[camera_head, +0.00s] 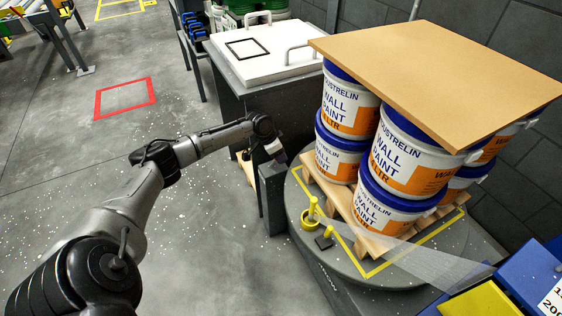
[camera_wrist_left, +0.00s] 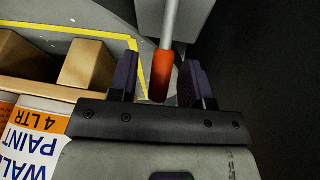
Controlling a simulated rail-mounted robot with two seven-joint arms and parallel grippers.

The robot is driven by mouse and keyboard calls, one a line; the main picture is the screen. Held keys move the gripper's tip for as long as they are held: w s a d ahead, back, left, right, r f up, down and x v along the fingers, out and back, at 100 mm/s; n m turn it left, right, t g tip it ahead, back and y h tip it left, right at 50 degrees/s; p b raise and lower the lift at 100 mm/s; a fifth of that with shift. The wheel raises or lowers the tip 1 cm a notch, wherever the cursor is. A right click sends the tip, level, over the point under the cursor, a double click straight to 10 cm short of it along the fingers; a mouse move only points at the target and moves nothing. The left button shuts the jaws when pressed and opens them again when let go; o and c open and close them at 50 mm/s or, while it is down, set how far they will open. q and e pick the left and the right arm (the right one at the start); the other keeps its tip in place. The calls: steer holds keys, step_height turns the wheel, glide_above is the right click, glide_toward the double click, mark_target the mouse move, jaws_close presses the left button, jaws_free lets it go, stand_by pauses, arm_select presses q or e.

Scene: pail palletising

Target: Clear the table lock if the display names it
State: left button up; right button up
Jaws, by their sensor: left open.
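The lever is hidden in the head view. On the turntable a wooden pallet (camera_head: 340,200) carries stacked white paint pails (camera_head: 397,160) with blue lids. A tan board (camera_head: 440,68) lies on top. No readable display shows. My right gripper is not in view.
A yellow ring with a post (camera_head: 312,213) sits on the turntable. A white-lidded dark cabinet (camera_head: 262,55) stands behind. The floor at left is open, with a red square (camera_head: 125,98).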

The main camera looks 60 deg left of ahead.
arm_select(q)
steer(key=shift+b+x, duration=0.35)
steer(key=shift+x, duration=0.55)
steer(key=shift+r, duration=0.1)
jaws_close()
